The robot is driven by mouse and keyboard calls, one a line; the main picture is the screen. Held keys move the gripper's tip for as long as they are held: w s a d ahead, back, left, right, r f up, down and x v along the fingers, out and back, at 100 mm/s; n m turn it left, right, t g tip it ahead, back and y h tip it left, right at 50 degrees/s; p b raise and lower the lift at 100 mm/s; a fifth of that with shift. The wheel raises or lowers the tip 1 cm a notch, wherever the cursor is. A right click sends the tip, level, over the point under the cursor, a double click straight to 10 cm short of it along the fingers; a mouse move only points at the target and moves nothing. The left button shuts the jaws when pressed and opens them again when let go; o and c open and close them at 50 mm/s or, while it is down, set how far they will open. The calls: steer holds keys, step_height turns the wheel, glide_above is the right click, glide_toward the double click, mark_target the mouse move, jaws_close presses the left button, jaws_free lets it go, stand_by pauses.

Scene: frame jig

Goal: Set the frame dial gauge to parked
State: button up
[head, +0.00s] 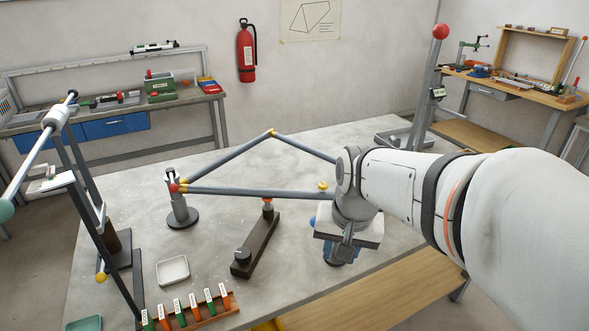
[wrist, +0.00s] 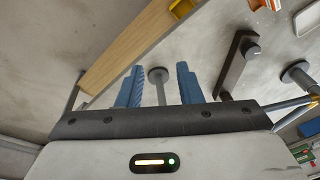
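My gripper (head: 328,243) is over the right part of the grey bench, at the right end of the tube frame (head: 262,192). In the wrist view my gripper (wrist: 160,87) has its two blue fingers apart, with nothing clamped. A grey post on a round foot (wrist: 158,75) shows between them; I cannot tell its distance from the fingers. A dark bar (head: 258,243) with a black knob lies on the bench left of my gripper, an orange-topped pin at its far end. It also shows in the wrist view (wrist: 233,70). I cannot tell which part is the dial gauge.
A round-footed stand (head: 181,212) holds the frame's left corner. A white dish (head: 173,271) and a rack of labelled orange and green tags (head: 190,315) are at front left. A red-balled lever (head: 430,80) rises behind my arm. My arm hides the right of the bench.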

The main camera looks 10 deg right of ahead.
steer(key=w+r+m+p, duration=0.2)
steer(key=w+r+m, duration=0.1)
steer(key=w, duration=0.3)
steer(key=w+r+m+p, duration=0.3)
steer(key=w, duration=0.3)
steer(key=shift+m+g+y, duration=0.3)
steer(key=shift+y, duration=0.1)
steer(key=f, duration=0.2)
steer(key=w+f, duration=0.1)
steer(key=f, duration=0.5)
steer(key=shift+w+f, duration=0.15)
steer(key=shift+w, duration=0.25)
steer(key=shift+c, duration=0.4)
jaws_close()
